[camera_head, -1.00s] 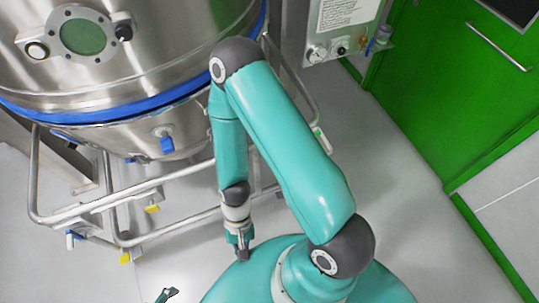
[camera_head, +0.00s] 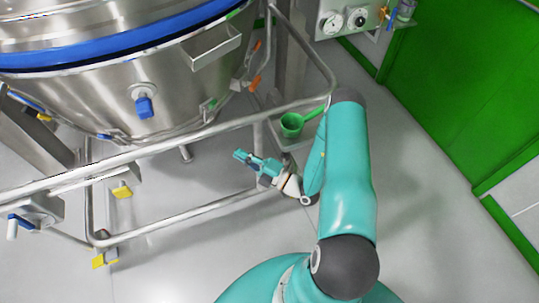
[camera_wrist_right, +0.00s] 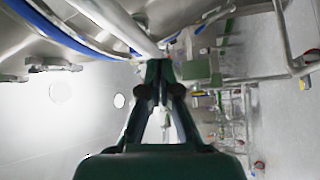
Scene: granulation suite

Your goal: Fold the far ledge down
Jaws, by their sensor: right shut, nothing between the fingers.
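My right gripper (camera_head: 240,155) is shut and empty, above the steel tube rail of the vessel's frame and pointing left. In the right wrist view its fingertips (camera_wrist_right: 158,66) meet, with a steel tube close ahead. A small grey ledge (camera_head: 279,137) sits at the rail to the right of the gripper, partly hidden by my right arm. A green cup or scoop (camera_head: 291,125) stands at it. The frames do not show clearly which ledge is the far one. My left gripper is not in view.
A large steel vessel (camera_head: 85,97) with a blue band fills the upper left. The tube frame (camera_head: 180,215) runs below it, with yellow tabs (camera_head: 121,190) and a blue-handled bracket (camera_head: 20,221). A green door (camera_head: 470,90) stands at right. Grey floor is free at lower right.

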